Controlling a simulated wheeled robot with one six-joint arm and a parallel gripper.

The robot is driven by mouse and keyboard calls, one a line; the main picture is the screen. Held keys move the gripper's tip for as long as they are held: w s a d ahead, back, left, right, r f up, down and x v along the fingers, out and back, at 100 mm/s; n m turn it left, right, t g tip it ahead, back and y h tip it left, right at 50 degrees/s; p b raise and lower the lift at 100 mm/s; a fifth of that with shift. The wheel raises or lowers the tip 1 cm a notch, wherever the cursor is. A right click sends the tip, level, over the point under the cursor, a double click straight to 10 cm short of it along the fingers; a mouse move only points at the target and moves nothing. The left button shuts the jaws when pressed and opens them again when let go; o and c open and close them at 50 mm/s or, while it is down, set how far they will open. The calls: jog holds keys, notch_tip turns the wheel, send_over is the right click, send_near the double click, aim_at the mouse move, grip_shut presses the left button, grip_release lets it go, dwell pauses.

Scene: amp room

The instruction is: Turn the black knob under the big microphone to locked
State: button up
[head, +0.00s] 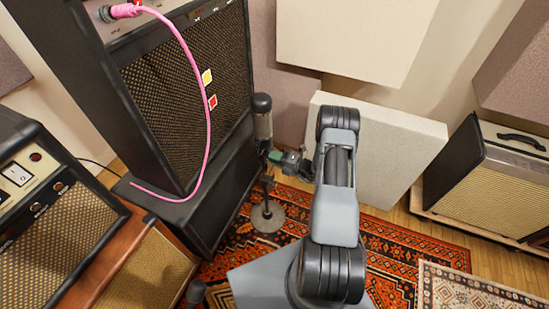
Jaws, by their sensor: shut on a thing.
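The big microphone (262,118) stands upright on a thin stand with a round grey base (267,215), in front of the tall amp stack. My gripper (276,157) reaches in from the right, just below the microphone body, at the top of the stand. It is shut at the place of the black knob. The knob is too small and too covered by the jaws to make out, so its turn angle cannot be told.
A tall black amp stack (185,85) with a pink cable (205,90) rises close left of the microphone. A pale panel (385,155) stands behind my arm. More amps stand at the left (50,215) and right (485,190). A patterned rug (395,255) covers the floor.

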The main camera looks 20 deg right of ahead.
jog(key=shift+m, duration=0.8)
jog(key=o, duration=0.8)
jog(key=shift+o, duration=0.2)
jog(key=v, duration=1.4)
jog(key=shift+a, duration=0.1)
jog(key=shift+n, duration=0.3)
